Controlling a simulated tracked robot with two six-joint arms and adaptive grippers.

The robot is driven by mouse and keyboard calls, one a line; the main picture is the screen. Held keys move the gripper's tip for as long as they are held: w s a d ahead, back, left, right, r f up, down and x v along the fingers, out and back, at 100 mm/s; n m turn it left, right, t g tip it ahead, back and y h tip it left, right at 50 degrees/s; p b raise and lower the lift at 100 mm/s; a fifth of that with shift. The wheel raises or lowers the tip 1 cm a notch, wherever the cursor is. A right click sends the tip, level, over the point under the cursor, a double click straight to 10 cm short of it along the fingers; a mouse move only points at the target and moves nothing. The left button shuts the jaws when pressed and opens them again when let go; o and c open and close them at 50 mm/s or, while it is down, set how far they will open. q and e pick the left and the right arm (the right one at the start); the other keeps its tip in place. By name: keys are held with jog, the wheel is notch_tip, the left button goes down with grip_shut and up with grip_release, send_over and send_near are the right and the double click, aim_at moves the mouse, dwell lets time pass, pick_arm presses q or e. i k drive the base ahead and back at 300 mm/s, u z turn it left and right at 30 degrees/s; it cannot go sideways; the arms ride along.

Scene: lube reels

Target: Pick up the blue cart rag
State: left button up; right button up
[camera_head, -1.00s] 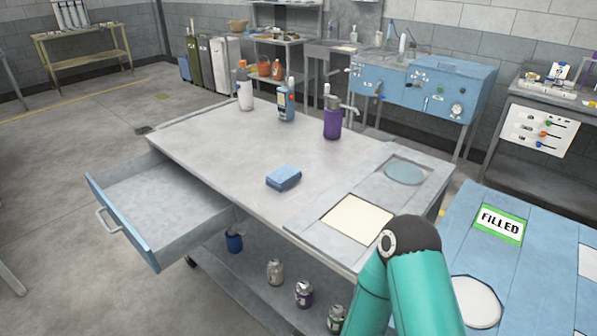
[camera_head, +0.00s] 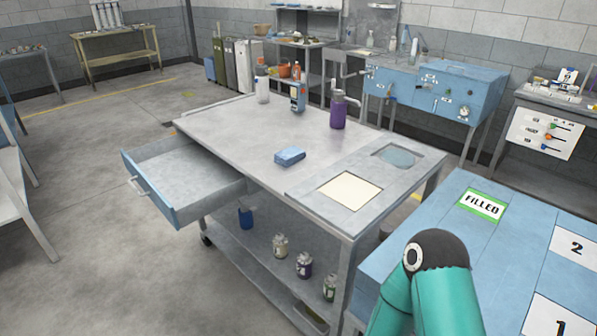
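The blue cart rag (camera_head: 289,156) lies folded on the grey top of the cart (camera_head: 240,137), near its middle and left of the cream square panel. Nothing covers it. A teal arm link of mine rises at the bottom right, in front of the blue table and well apart from the rag. Neither of my grippers shows in this view.
The cart's drawer (camera_head: 182,185) stands open to the left. A purple bottle (camera_head: 338,112), a white bottle (camera_head: 262,90) and a blue bottle (camera_head: 297,97) stand at the cart's back. A blue table (camera_head: 470,245) with a "FILLED" sign (camera_head: 482,204) is at the right.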

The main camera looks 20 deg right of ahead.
aim_at(286, 158)
jog(key=k, duration=0.65)
jog(key=u, duration=0.4)
jog(key=i, duration=1.75)
jog(key=z, duration=0.4)
